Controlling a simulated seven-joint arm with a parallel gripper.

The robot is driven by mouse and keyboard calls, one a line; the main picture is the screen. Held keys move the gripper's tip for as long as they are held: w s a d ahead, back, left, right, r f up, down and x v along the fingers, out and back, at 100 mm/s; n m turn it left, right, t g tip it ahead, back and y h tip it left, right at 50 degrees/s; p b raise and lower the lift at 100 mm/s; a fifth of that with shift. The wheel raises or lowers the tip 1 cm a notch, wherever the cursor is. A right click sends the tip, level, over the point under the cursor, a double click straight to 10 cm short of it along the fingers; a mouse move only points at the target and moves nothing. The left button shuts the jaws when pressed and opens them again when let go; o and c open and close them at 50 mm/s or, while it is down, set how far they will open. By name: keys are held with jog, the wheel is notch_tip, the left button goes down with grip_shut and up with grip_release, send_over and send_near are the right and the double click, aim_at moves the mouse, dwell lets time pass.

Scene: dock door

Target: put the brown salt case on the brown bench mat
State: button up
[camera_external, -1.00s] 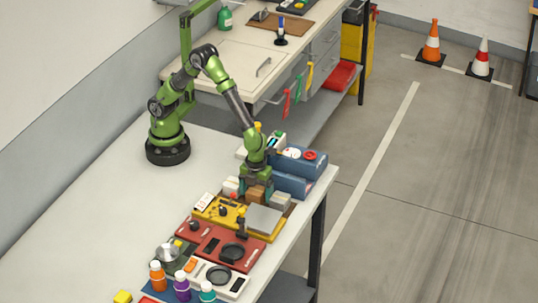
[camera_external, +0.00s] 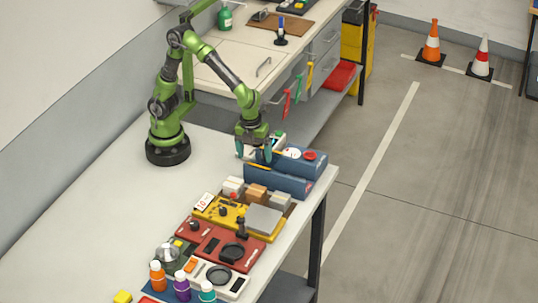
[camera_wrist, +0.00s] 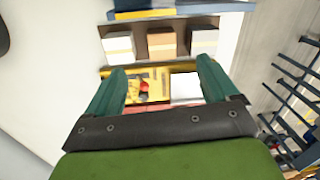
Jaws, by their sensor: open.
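The brown salt case (camera_external: 256,193) is a small tan box. It sits between two pale boxes, and the wrist view shows it (camera_wrist: 161,43) standing on the brown bench mat (camera_wrist: 183,25). The mat is mostly hidden by the boxes in the external view. My gripper (camera_external: 254,153) is open and empty. It is above and behind the row of boxes, close to the blue cases. In the wrist view its fingers (camera_wrist: 161,68) are apart with nothing between them, and the salt case lies beyond them.
A white box (camera_external: 233,186) and a grey-white box (camera_external: 279,200) flank the salt case closely. Blue cases (camera_external: 280,178) stand behind the row. A yellow case (camera_external: 215,210) and a red case (camera_external: 205,240) lie in front. The table's left side is clear.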

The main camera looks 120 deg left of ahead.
jog(key=s+a+r+n+t+y, duration=0.1)
jog(key=s+a+r+n+t, duration=0.2)
jog(key=s, duration=0.5)
jog(key=s+a+r+n+t, duration=0.3)
jog(key=s+a+r+n, duration=0.2)
jog(key=s+a+n, duration=0.2)
jog(key=n, duration=0.2)
jog(key=shift+s+a+r+n+y, duration=0.3)
jog(key=shift+s+a+y, duration=0.05)
jog(key=shift+a+y, duration=0.05)
